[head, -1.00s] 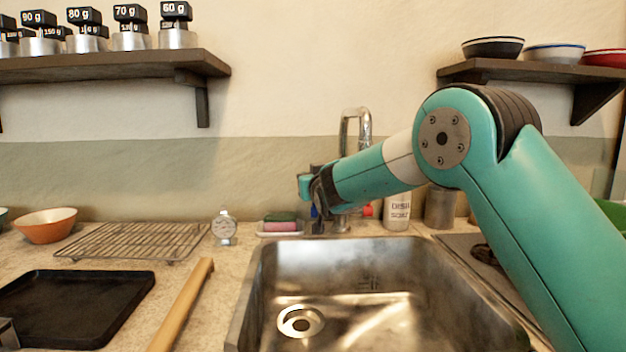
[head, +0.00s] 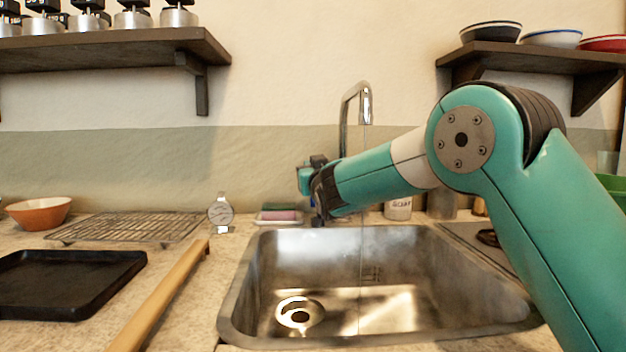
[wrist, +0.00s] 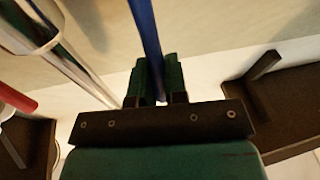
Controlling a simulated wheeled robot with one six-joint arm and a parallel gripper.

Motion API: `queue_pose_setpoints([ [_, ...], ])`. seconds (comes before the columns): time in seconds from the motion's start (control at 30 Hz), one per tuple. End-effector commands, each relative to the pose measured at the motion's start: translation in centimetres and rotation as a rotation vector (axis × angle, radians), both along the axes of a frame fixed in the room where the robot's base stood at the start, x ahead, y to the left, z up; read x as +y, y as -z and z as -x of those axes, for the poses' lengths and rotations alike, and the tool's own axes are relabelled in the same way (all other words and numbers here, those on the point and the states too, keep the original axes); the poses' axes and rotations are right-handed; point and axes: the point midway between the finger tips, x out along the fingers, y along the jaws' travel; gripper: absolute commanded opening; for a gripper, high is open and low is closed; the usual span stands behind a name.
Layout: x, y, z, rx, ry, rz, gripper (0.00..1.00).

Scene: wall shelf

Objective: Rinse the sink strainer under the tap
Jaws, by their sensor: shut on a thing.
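My gripper (head: 318,212) is at the tap behind the sink. In the wrist view its green fingers (wrist: 159,82) are shut on a blue lever, the blue tap handle (wrist: 144,30). The chrome tap (head: 352,105) arches above the basin, and a thin stream of water (head: 361,230) falls from its spout into the steel sink (head: 400,255). A round metal ring with a dark centre (head: 288,317) sits at the drain, left of the stream; I cannot tell whether it is the strainer or the bare drain. My arm hides the tap's base.
A wooden rod (head: 165,295) lies left of the sink, by a black tray (head: 65,285) and a wire rack (head: 130,228). A dial (head: 221,214), a sponge dish (head: 280,220) and a soap bottle (head: 398,210) stand behind. Shelves (head: 110,52) hang above. The basin is mostly clear.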

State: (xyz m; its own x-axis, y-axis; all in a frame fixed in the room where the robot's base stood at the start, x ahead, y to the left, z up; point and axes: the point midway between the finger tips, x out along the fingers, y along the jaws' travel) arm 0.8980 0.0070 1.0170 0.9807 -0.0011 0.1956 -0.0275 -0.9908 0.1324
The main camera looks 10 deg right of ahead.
Motion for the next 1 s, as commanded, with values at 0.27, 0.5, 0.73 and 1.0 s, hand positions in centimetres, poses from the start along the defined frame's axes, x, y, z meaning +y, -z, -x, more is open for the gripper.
queue_pose_setpoints([
  [0.27,0.1,-0.1,0.0,0.001,-0.001,0.000,0.16],
  [0.5,0.0,0.0,0.0,0.001,-0.001,0.000,0.39],
  [0.73,0.0,0.1,0.4,0.002,-0.001,0.000,0.39],
  [1.0,0.2,1.0,4.9,0.002,-0.003,0.001,0.39],
])
